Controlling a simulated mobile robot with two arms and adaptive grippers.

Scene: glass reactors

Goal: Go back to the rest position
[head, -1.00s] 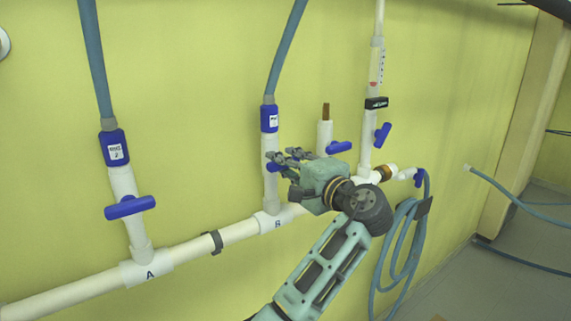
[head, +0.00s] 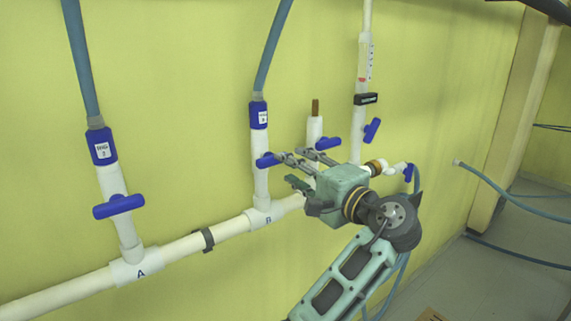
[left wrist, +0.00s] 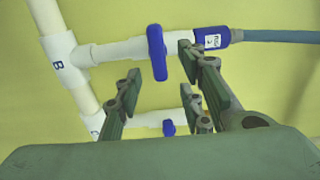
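My left gripper (head: 294,169) is open and empty, its fingers pointing left toward the blue valve handle (head: 267,160) of pipe branch B (head: 261,185). In the left wrist view the gripper (left wrist: 158,80) shows its fingers spread apart. The handle of branch B (left wrist: 157,53) shows beyond and between them, with no finger closed on it. My left arm comes up from the bottom of the head view and hides part of the main pipe. My right gripper is not in view.
Branch A (head: 121,210) with its blue handle (head: 119,206) stands at left on the white main pipe (head: 60,294). More blue handles (head: 328,143) (head: 372,130) are behind the gripper. A blue hose (head: 520,205) hangs at right. The floor (head: 480,280) is at lower right.

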